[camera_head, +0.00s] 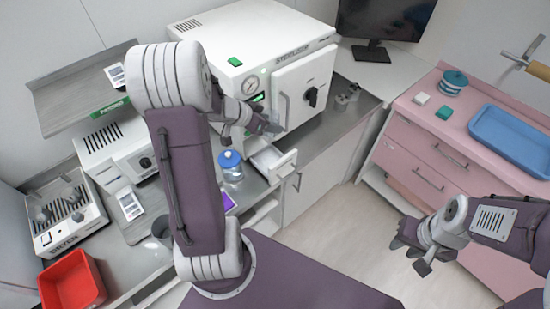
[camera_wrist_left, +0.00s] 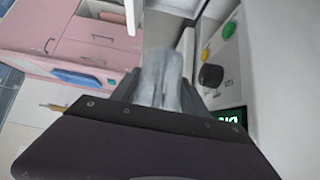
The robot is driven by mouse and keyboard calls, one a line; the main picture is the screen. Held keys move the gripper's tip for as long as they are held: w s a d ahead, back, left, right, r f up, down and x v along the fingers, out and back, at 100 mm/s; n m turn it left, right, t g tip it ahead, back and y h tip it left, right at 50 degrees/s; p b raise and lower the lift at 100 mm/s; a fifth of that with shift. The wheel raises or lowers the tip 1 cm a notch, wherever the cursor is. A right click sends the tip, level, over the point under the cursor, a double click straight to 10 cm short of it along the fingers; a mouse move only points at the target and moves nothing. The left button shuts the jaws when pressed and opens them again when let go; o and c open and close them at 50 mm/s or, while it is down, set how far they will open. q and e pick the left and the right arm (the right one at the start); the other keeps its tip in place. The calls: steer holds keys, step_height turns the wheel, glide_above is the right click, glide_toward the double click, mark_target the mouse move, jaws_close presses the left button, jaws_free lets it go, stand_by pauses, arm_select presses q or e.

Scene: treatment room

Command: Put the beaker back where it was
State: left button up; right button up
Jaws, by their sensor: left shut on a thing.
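The beaker (camera_wrist_left: 163,80) is clear and glassy, seen between the fingers of my left gripper (camera_wrist_left: 160,92) in the left wrist view. In the head view my left gripper (camera_head: 258,127) is in front of the white sterilizer (camera_head: 255,50), shut on the beaker (camera_head: 271,125). The beaker is in the air above an open white drawer (camera_head: 272,160); its lower part is hard to make out. My right gripper (camera_head: 411,252) is at the lower right, open and empty above the floor, away from the counters.
A blue-lidded jar (camera_head: 231,168) stands left of the drawer. A dryer (camera_head: 62,215) with pegs and clear glassware is at the far left, above a red bin (camera_head: 72,284). A pink cabinet (camera_head: 420,135) with a blue tray (camera_head: 512,137) is at the right.

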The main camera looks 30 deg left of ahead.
arm_select(q)
step_height(320, 180, down, 13)
steer(key=b, duration=0.5)
steer(key=shift+f, duration=0.25)
steer(key=shift+s+f+b, duration=0.15)
steer(key=shift+f+b, duration=0.05)
steer(key=shift+b, duration=0.1)
step_height(320, 180, down, 3)
steer(key=shift+r+b, duration=0.1)
steer(key=shift+b, duration=0.4)
steer(key=shift+f, duration=0.3)
steer(key=shift+a, duration=0.1)
